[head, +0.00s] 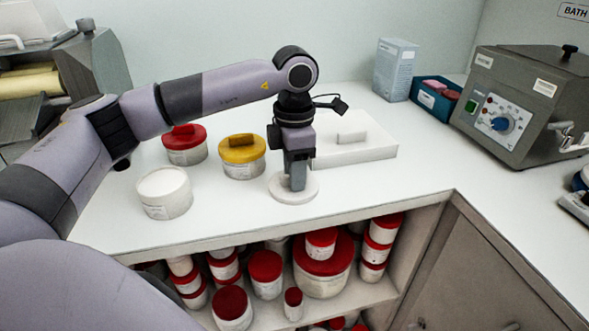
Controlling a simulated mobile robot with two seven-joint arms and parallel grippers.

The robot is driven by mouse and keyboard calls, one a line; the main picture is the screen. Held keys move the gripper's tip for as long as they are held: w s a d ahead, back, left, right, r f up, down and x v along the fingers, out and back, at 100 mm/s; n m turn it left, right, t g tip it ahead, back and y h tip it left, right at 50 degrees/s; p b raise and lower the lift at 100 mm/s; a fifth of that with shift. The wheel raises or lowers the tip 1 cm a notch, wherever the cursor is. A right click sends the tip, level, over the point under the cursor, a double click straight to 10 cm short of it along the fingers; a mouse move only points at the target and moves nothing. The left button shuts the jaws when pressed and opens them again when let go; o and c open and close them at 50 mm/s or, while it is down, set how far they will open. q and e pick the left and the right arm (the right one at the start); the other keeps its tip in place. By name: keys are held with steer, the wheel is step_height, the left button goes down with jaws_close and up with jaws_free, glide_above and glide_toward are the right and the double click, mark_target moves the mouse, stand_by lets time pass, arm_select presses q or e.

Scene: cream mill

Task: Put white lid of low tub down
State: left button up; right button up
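The round white lid (280,192) is at the front of the white counter, flat and level, on or just above the surface. My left gripper (298,184) points straight down over its middle. The fingers look closed on the lid's grip, which they mostly hide. A low white tub (166,204) without a knobbed lid stands to the left, its pale top showing. My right gripper is not in view.
A red-lidded tub (186,155) and a yellow-lidded tub (242,168) stand behind. A flat white box (368,152) with a block on top lies right behind the gripper. A grey water bath (520,110) stands at right. The counter's front right is clear.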

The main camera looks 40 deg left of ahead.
arm_select(q)
steer(key=shift+r, duration=0.1)
steer(key=shift+r, duration=0.2)
step_height(320, 180, up, 12)
steer(key=shift+f, duration=0.15)
stand_by(0.7)
